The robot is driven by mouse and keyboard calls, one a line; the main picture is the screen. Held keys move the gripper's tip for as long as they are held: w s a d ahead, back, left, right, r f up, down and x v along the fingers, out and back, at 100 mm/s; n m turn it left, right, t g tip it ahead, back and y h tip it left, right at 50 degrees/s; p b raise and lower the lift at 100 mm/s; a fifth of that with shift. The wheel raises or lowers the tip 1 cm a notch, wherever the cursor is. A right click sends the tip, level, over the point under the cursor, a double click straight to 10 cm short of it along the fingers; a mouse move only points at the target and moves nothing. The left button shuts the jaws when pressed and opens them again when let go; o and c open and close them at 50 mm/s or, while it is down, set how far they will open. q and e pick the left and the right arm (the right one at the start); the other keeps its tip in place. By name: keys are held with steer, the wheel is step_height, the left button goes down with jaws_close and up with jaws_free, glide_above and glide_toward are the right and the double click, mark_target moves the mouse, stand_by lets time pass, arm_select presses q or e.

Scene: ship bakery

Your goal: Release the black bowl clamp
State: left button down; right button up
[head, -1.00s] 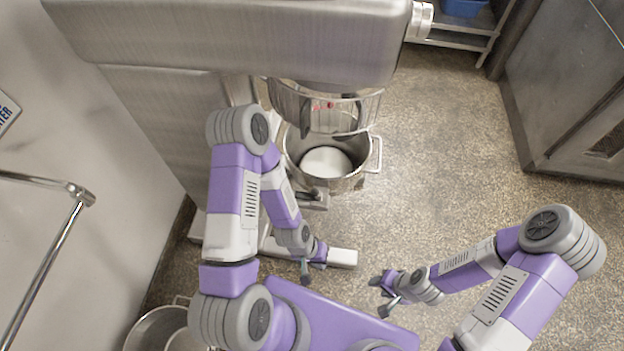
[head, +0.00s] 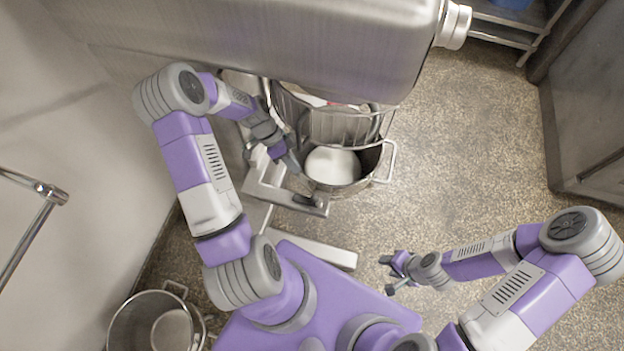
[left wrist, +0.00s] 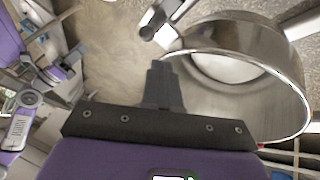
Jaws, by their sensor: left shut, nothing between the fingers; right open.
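The black bowl clamp (head: 306,200) is a small dark lever on the mixer's metal bowl support, at the front left of the steel mixing bowl (head: 376,160). In the left wrist view a dark knob-like end (left wrist: 150,28), which looks like the clamp, lies beyond my fingertips beside the bowl (left wrist: 235,95). My left gripper (head: 293,163) is shut and empty, close to the bowl's left side and behind the clamp; its closed fingers show in the left wrist view (left wrist: 161,78). I cannot tell whether it touches the bowl. My right gripper (head: 390,272) is open and empty, low at the right.
The mixer head (head: 270,45) hangs over the bowl, with a wire guard (head: 330,122) below it. White dough or flour lies in the bowl. A steel pot (head: 122,325) stands at the lower left. A wall rail (head: 35,215) is at left. The floor right of the bowl is clear.

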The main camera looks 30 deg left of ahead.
arm_select(q)
steer(key=shift+s+d, duration=0.1)
steer(key=shift+s, duration=0.05)
arm_select(e)
steer(key=shift+s, duration=0.1)
arm_select(q)
steer(key=b, duration=0.3)
glide_above(306, 198)
steer(key=w, duration=0.2)
step_height(306, 198, down, 8)
steer(key=shift+f, duration=0.15)
arm_select(e)
step_height(306, 198, down, 3)
steer(key=shift+r, duration=0.2)
arm_select(q)
steer(key=shift+w, duration=0.1)
